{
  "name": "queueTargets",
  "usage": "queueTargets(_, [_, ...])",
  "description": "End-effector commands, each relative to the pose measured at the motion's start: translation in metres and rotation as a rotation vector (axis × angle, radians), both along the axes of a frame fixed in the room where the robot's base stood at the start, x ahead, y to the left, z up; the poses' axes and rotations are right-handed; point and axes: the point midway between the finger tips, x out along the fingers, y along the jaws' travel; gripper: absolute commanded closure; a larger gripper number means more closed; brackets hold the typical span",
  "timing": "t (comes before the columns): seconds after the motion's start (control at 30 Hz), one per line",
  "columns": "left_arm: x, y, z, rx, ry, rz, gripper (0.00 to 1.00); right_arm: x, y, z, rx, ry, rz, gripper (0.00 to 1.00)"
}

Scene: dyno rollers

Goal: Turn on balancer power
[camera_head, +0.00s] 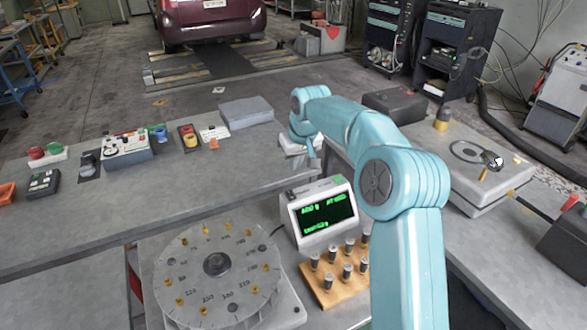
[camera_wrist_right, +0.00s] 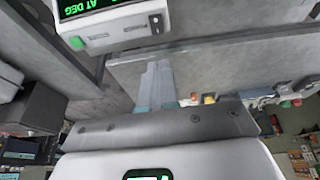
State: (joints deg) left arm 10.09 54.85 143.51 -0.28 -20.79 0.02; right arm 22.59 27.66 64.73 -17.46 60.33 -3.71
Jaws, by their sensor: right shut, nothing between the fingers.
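The balancer has a round grey numbered disc (camera_head: 216,262) and a white display box (camera_head: 291,215) with a lit screen of green text. A green button (camera_head: 336,180) sits on top of the box. The box also shows upside down in the right wrist view (camera_wrist_right: 120,38), with the green button (camera_wrist_right: 77,43) at its left corner. My right gripper (camera_wrist_right: 160,66) is shut and empty, its fingers over the grey bench surface. In the head view it lies beyond the display box, and its fingertips are hard to make out. My left gripper is not in view.
A wooden block with several metal weights (camera_head: 333,288) stands in front of the display. Several switch boxes (camera_head: 125,146) and a grey flat box (camera_head: 246,112) line the left bench's far edge. A grey box with a black ring (camera_head: 466,150) stands on the right. The left bench's middle is clear.

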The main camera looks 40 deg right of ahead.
Motion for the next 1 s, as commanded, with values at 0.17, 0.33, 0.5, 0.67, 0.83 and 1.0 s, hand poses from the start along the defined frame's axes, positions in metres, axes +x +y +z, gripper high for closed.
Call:
queueTargets(0.17, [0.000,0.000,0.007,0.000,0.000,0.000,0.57,0.011,-0.004,-0.036,0.002,0.007,-0.001,1.00])
queueTargets(0.33, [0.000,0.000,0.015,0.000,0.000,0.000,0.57,0.023,-0.008,-0.070,0.002,0.006,-0.001,1.00])
queueTargets(0.5, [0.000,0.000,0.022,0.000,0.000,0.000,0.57,0.029,-0.009,-0.097,0.001,0.003,-0.001,1.00])
queueTargets(0.67, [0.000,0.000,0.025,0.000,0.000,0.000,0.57,0.031,-0.010,-0.112,0.001,0.002,-0.001,1.00])
queueTargets(0.83, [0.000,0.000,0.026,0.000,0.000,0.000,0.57,0.032,-0.010,-0.118,0.001,0.001,-0.001,1.00])
queueTargets(1.0, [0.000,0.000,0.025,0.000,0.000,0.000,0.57,0.032,-0.010,-0.118,0.000,0.001,0.000,1.00])
